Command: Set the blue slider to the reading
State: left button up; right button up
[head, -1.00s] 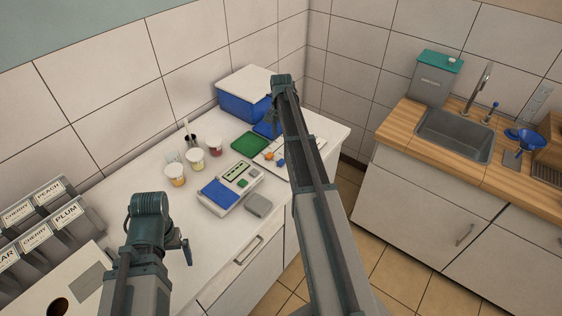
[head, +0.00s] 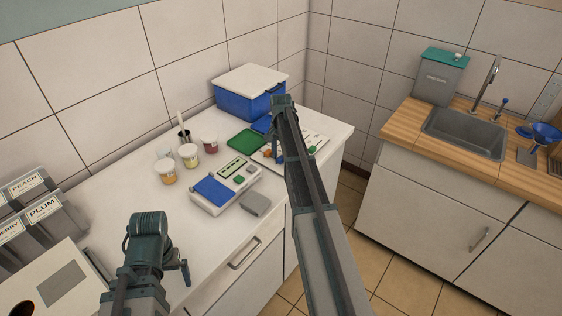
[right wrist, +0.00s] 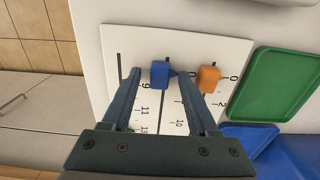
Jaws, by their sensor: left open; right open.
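The slider board (right wrist: 215,50) is a white panel with printed number scales; in the head view it lies partly behind my right arm (head: 312,140). The blue slider (right wrist: 160,73) sits near one end of its slot, between the fingertips of my right gripper (right wrist: 157,76). The jaws are open, with gaps beside the slider. The orange slider (right wrist: 208,78) is just right of the right finger. The scale (head: 226,187) has a blue pan and a small display (head: 233,168), too small to read. My left gripper (head: 184,272) is open and empty over the counter's front.
A green tray (right wrist: 287,95) and a blue tray (right wrist: 248,136) lie beside the board. Several small tubs (head: 189,154), a grey block (head: 255,203) and a blue box with white lid (head: 250,97) stand on the counter. Labelled dispensers (head: 45,213) are at left.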

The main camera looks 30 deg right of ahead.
grip_shut()
dwell(0.3)
dwell(1.2)
